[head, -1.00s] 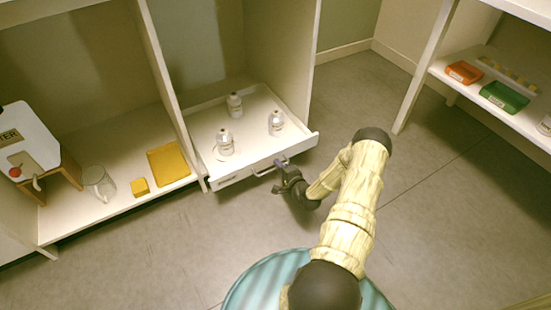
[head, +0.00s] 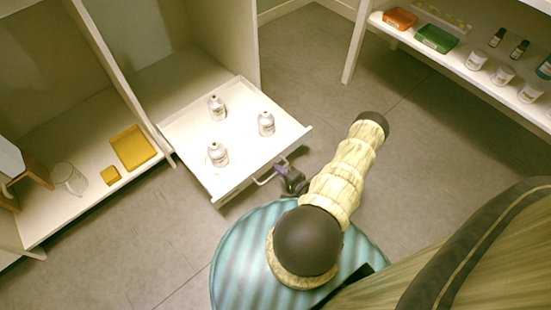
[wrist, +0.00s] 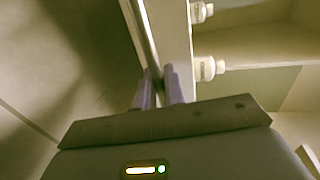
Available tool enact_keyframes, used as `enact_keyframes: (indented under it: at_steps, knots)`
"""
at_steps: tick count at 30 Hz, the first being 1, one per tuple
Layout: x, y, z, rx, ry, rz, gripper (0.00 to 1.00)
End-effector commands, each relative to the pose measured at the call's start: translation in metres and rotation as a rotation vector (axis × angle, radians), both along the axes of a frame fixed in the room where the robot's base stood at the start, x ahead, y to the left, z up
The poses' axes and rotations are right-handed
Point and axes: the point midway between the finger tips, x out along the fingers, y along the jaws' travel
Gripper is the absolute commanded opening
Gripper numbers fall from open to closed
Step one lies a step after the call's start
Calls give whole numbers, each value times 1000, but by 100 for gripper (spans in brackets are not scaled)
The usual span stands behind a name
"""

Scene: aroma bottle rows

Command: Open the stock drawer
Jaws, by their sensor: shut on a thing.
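Left of the drawer, a cabinet shelf holds a yellow tray (head: 133,148), a yellow block (head: 110,176) and a glass beaker (head: 69,178). A shelf at the upper right holds an orange box (head: 400,18), a green box (head: 437,39) and several jars. Grey floor lies open between.

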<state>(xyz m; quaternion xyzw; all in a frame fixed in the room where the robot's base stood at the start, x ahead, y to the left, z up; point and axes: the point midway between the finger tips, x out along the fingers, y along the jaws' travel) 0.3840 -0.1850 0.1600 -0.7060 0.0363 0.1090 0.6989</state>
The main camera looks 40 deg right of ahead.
Motion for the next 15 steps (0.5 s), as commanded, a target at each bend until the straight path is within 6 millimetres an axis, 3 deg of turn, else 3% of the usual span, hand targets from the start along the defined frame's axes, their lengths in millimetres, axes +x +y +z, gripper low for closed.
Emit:
enact_keyframes:
  at_steps: [14, 15]
  knots:
    - [-7, 1, 0, -6, -1, 9, 0]
    - [-7, 1, 0, -6, -1, 9, 13]
